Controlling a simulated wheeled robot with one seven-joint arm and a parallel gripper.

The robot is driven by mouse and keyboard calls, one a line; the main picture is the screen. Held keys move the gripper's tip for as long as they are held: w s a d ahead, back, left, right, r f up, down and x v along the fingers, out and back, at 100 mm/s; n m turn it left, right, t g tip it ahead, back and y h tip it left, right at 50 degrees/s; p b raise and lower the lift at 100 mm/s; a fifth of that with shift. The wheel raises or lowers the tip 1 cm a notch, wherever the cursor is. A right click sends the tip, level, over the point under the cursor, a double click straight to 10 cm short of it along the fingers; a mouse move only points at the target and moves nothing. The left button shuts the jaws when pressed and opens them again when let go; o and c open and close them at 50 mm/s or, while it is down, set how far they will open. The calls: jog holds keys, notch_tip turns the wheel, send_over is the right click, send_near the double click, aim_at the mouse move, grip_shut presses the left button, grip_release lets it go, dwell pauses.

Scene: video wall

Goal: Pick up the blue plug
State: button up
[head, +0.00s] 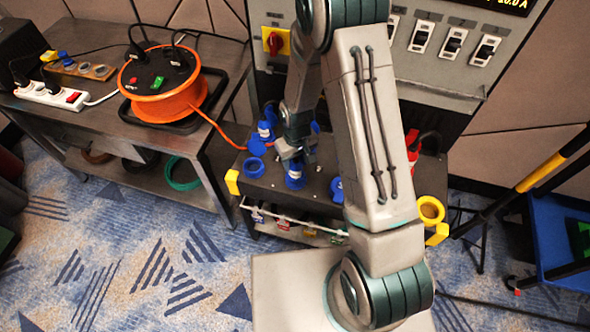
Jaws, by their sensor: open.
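A blue plug-like piece (295,177) with a white band stands on the dark distribution box (320,195), directly under my gripper (292,158). My gripper points down at its top and is open; I cannot tell whether the fingers are around it or just above it. Another blue connector (265,131) with a white label stands further back, left of my gripper, with a round blue cap beside it. Which of the two is the plug is unclear from this view. My arm hides part of the box's middle and right, where more blue shows.
An orange cable reel (162,82) sits in a black tray on the metal bench (108,119) at left, beside a white power strip (50,96). A grey switch panel (430,62) stands behind. A yellow ring socket (430,210) is at the box's right end.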

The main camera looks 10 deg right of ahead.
jog(key=shift+a+f+p, duration=0.15)
jog(key=shift+f+p, duration=0.15)
jog(key=shift+f, duration=1.6)
jog(key=c, duration=0.9)
jog(key=shift+o, duration=0.2)
jog(key=shift+r, duration=0.1)
